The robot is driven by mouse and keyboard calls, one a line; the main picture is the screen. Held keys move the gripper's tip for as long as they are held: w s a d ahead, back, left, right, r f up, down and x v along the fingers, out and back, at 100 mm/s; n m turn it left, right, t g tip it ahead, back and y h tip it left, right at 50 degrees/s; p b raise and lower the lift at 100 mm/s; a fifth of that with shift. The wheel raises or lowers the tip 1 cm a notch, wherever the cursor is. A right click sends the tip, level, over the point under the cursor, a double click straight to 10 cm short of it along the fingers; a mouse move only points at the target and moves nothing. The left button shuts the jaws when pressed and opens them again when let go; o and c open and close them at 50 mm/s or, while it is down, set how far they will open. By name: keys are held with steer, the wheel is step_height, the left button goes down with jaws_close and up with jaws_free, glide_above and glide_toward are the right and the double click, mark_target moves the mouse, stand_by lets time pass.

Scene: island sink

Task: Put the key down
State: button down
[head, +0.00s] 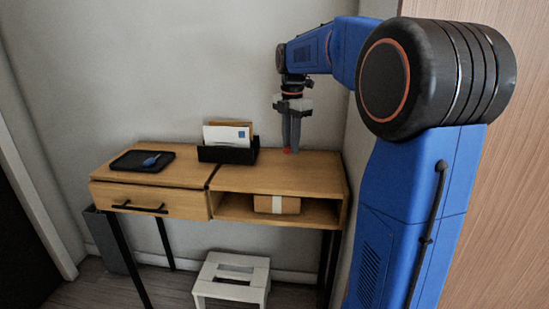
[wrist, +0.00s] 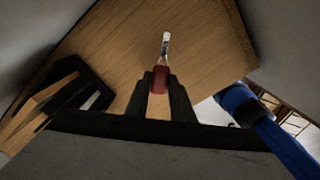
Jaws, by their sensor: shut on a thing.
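The key (wrist: 161,77) has a red head and a pale metal shaft. My gripper (wrist: 160,84) is shut on its red head in the wrist view, with the shaft sticking out past the fingertips. In the head view my gripper (head: 291,146) points down over the right part of the wooden desk (head: 325,172), and a bit of the key's red (head: 287,151) shows at the fingertips. The fingertips are close to the desk top; I cannot tell whether the key touches it.
A black letter holder (head: 228,154) with envelopes stands left of my gripper. A black tray (head: 125,163) with a blue item lies at the desk's left. A box (head: 277,205) sits in the open shelf below. A white stool (head: 232,278) stands underneath. The desk's right end is clear.

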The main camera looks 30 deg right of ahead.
mark_target(290, 168)
steer(key=shift+f, duration=2.85)
steer(key=shift+f, duration=0.1)
steer(key=c, duration=1.5)
jaws_free()
steer(key=shift+c, duration=0.2)
step_height(290, 168, up, 12)
steer(key=shift+r, duration=0.1)
steer(key=s+a+f+m+t, duration=0.1)
steer(key=s+a+f+m, duration=0.3)
steer(key=s, duration=0.6)
steer(key=s+a+f+m+t, duration=0.2)
steer(key=s+a+f+m, duration=0.3)
steer(key=s+f+m, duration=0.4)
steer(key=s+a+f+m+t, duration=0.1)
steer(key=s+a+f+m, duration=0.3)
steer(key=s+f+m, duration=0.3)
steer(key=s, duration=0.4)
steer(key=shift+s+a+t, duration=0.2)
steer(key=shift+s+t, duration=0.15)
steer(key=shift+t, duration=0.05)
